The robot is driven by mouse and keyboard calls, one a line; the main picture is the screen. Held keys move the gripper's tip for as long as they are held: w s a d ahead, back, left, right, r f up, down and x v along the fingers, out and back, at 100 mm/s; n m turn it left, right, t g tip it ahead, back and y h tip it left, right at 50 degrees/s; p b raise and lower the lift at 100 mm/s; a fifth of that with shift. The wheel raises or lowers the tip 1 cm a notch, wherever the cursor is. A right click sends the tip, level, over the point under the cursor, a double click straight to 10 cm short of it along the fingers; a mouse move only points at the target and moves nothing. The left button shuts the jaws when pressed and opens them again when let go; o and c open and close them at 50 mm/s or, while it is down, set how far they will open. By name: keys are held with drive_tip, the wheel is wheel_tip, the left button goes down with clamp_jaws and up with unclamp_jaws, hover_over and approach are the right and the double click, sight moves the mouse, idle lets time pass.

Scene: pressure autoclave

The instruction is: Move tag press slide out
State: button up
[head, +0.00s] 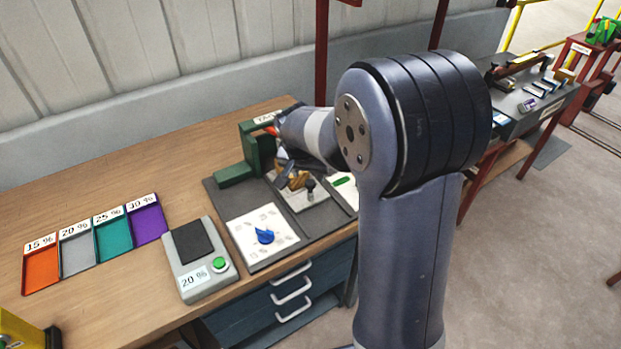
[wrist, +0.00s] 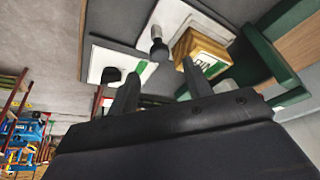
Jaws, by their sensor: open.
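The green tag press (head: 258,147) stands at the back of a dark grey mat on the bench, partly hidden behind my arm. It also shows at the upper right of the wrist view (wrist: 268,62). Its slide appears to be the pale plate (head: 306,199) in front of it, with a dark knob (head: 311,184) on a post. In the wrist view the knob (wrist: 159,50) stands upright on the plate, beside a brass block (wrist: 203,48) with a lettered face. My gripper (wrist: 160,76) is open and empty, its fingertips near the knob and block. In the head view my gripper (head: 287,172) is largely hidden.
A white dial panel with a blue knob (head: 265,236) lies on the mat. A grey scale-like box with a green button (head: 219,265) stands left of it. Several coloured trays (head: 76,251) line the left. A panel with a green mark (head: 344,182) lies right of the slide.

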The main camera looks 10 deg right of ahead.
sight(310, 183)
drive_tip(key=shift+p+x, duration=0.3)
drive_tip(key=shift+x, duration=2.4)
clamp_jaws()
